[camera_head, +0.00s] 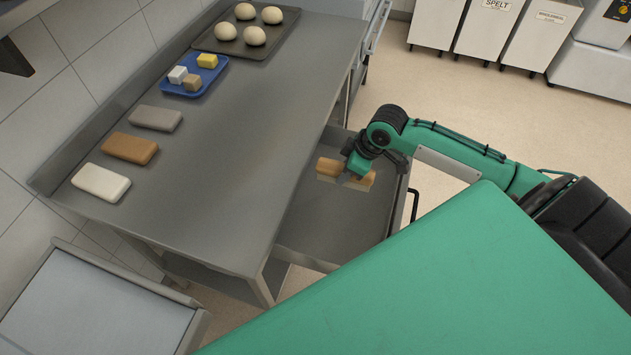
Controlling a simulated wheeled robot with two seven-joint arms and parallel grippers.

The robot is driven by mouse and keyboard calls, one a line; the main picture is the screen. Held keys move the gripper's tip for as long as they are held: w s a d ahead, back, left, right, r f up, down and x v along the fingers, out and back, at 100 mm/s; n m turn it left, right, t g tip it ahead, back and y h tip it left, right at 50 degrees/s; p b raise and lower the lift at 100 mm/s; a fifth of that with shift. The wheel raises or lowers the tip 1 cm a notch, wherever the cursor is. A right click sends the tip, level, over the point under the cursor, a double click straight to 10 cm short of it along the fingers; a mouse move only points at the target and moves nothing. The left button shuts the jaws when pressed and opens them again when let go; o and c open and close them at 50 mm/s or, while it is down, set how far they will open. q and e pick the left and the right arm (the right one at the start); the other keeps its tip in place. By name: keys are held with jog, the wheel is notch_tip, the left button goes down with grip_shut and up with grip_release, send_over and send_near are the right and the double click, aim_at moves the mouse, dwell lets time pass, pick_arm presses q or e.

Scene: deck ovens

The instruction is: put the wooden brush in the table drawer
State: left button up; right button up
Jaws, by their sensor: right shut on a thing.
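The wooden brush (328,167) is a light brown block at the far part of the open table drawer (326,222). My right gripper (356,174) is shut on the brush, with brush ends showing on both sides of the fingers. The brush is over the drawer's inside; I cannot tell whether it touches the drawer floor. The drawer is pulled out from under the steel table (235,150) and looks otherwise empty. My left gripper is not in view.
On the table are white (101,182), brown (130,148) and grey (156,118) blocks, a blue tray (206,88) with small cubes, and a dark tray (212,44) with dough balls. Bins (490,30) stand at the back. A metal surface (95,305) is at lower left.

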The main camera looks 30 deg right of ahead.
notch_tip(320, 180, down, 11)
jog(key=shift+r+p, duration=0.15)
jog(key=shift+p, duration=0.45)
jog(key=w+a+p, duration=0.1)
jog(key=w+a, duration=0.1)
jog(key=w, duration=0.1)
jog(key=shift+a+r, duration=0.1)
jog(key=shift+a, duration=0.2)
jog(key=shift+w+a, duration=0.4)
jog(key=shift+w, duration=0.1)
jog(key=shift+w+a+f+p, duration=0.15)
jog(key=shift+w+a+p, duration=0.25)
jog(key=shift+w+a, duration=0.1)
jog(key=shift+w+a+f+p, duration=0.15)
jog(key=shift+w+a+p, duration=0.25)
jog(key=shift+w+a, duration=0.1)
jog(key=shift+d+f, duration=0.1)
jog(key=shift+f, duration=0.25)
jog(key=shift+f, duration=0.15)
jog(key=o, duration=1)
jog(key=shift+o, duration=0.2)
